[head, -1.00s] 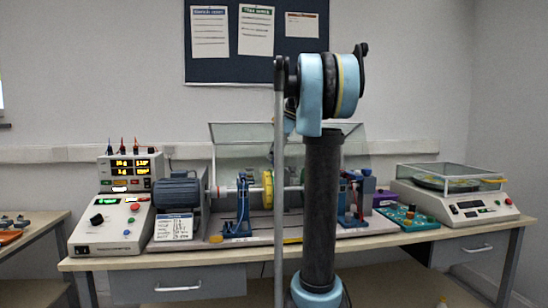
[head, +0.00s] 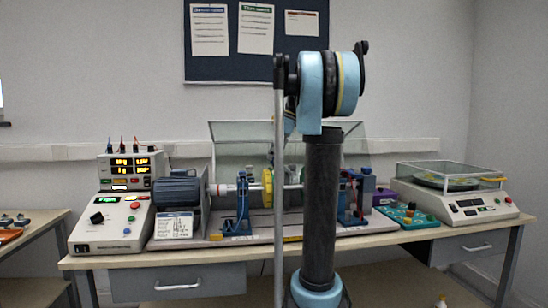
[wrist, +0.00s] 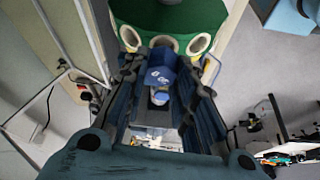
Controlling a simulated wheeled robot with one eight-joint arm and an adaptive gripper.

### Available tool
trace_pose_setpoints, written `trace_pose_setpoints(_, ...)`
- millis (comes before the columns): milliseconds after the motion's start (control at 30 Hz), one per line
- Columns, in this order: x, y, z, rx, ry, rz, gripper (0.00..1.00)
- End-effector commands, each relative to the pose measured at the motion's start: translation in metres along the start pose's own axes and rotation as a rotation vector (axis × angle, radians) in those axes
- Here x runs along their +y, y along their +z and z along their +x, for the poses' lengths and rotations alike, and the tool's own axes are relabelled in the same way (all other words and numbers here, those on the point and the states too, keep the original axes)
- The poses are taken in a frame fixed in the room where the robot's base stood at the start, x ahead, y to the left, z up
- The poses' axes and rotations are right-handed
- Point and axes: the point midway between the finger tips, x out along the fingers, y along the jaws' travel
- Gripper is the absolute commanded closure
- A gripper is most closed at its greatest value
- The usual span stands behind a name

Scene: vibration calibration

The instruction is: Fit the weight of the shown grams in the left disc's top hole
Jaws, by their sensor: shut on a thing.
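In the wrist view my gripper (wrist: 160,78) is shut on a blue weight (wrist: 161,76) with pale markings too small to read. A green disc (wrist: 170,18) with several pale-rimmed holes is just beyond the fingertips; I cannot tell whether the weight touches it. In the head view the yellow disc (head: 267,188) stands upright on the rig's shaft, left of my arm. My arm hides my gripper and part of the rig there. The lit display (head: 133,168) stands at the bench's left; its digits are too small to read surely.
A clear guard (head: 240,135) rises behind the shaft. A motor (head: 180,192) is at the rig's left end, with a written card (head: 174,225) before it. A teal tray (head: 408,215) with small knobbed pieces and a glass-covered balance (head: 470,208) are at right.

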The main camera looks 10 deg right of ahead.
Motion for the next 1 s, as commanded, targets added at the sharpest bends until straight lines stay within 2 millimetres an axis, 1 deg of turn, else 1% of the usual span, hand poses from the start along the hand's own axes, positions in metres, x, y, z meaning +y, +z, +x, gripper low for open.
trace_pose_setpoints(1000,0.000,0.004,0.011,0.000,0.000,-0.001,0.91)
